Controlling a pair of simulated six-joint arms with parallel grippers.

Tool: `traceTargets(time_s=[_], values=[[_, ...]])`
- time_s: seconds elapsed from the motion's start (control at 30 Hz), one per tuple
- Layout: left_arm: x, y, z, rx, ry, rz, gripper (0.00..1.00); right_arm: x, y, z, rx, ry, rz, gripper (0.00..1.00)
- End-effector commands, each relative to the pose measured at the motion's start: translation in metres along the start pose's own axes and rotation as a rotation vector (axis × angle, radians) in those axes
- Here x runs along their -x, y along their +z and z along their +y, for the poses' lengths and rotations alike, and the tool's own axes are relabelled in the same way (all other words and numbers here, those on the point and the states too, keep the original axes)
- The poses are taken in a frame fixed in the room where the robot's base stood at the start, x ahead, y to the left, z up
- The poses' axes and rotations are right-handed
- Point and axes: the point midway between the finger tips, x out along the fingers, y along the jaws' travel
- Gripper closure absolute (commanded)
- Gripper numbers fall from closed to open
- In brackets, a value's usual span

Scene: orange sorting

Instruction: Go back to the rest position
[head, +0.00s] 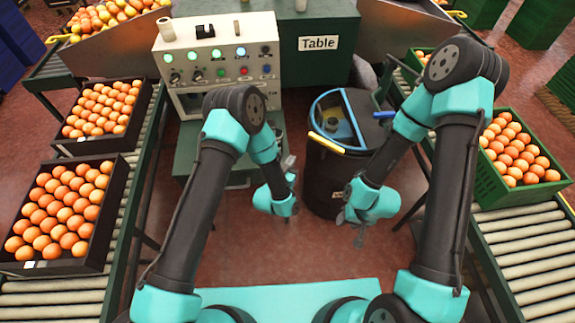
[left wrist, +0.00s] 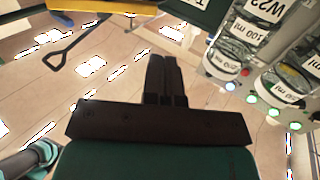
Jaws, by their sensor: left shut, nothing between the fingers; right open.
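My left gripper (head: 289,168) hangs in front of the control box, left of the dark bin, with its arm bent at the elbow. In the left wrist view its two dark fingers (left wrist: 163,78) are together with nothing between them.
The control box (head: 222,60) stands behind my left arm. The dark bin (head: 325,185) with a blue-rimmed lid is between the grippers. Black crates (head: 122,150) of oranges stand on the left conveyor, and a green crate (head: 490,185) on the right one. The floor in front is open.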

Motion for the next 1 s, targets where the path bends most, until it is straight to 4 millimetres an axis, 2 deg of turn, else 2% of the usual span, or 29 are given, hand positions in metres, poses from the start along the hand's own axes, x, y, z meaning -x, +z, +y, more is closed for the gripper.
traceTargets(time_s=[0.1, 0.2, 0.77, 0.87, 1.0], values=[[0.014, 0.000, -0.003, 0.001, -0.001, -0.001, 1.00, 0.000, 0.000, 0.000, 0.000, 0.000, 0.000, 0.55], [0.019, 0.000, -0.004, 0.001, -0.001, 0.001, 1.00, 0.000, 0.000, 0.000, 0.000, 0.000, 0.000, 0.55], [0.021, 0.000, -0.006, 0.002, -0.002, -0.006, 1.00, 0.000, 0.000, 0.000, 0.000, 0.000, 0.000, 0.55], [0.024, 0.002, -0.013, 0.013, -0.007, -0.044, 1.00, 0.000, 0.000, 0.000, 0.000, 0.000, 0.000, 0.55], [0.038, 0.012, -0.037, 0.057, -0.023, -0.176, 1.00, 0.000, 0.000, 0.000, 0.000, 0.000, 0.000, 0.55]])
